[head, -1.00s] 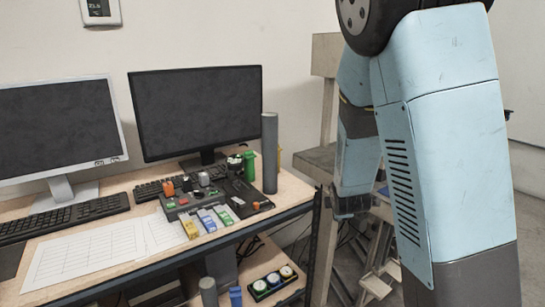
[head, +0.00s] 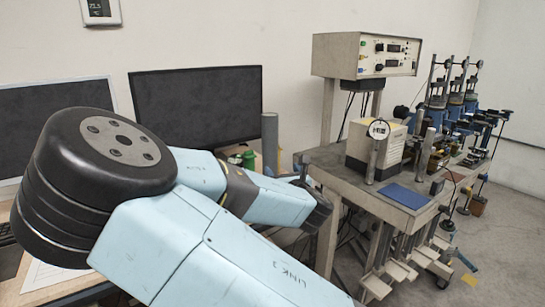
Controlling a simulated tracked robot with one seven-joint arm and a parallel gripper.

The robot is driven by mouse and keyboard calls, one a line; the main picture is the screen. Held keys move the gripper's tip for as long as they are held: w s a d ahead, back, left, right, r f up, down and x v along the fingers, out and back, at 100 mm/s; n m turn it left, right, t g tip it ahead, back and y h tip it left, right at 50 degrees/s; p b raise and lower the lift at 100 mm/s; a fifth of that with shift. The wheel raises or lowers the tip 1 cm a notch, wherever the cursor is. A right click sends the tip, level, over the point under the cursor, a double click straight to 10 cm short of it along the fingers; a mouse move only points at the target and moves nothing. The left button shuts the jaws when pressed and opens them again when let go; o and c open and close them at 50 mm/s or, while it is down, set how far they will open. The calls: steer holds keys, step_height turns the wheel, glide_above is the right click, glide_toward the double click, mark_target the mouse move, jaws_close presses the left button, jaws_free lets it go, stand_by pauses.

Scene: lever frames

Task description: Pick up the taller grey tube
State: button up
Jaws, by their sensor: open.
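The taller grey tube (head: 269,140) stands upright on the desk, just right of the right-hand dark monitor. Its upper part shows; its lower part and foot are hidden behind my arm. My gripper (head: 312,188) is at the dark end of my arm, to the right of the tube and lower in the picture, apart from it in the view. It is open, and I see nothing held in it; its fingertips are small and partly hidden. The shorter grey tube does not show now.
A green container (head: 249,159) stands left of the tube. Two monitors, including the right one (head: 197,105), stand behind my arm. At right, a grey bench (head: 330,172) carries a beige box (head: 372,147) and a blue mat (head: 404,196). An instrument cabinet (head: 366,55) stands above it.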

mark_target(273, 160)
steer(key=x, duration=0.8)
steer(key=shift+w+f, duration=0.1)
steer(key=shift+w, duration=0.1)
steer(key=shift+a+f+x, duration=0.15)
steer(key=shift+x, duration=1.15)
steer(key=shift+a+f+x, duration=0.1)
steer(key=shift+a+x, duration=0.05)
steer(key=shift+x, duration=1.15)
steer(key=shift+s, duration=0.1)
jaws_close()
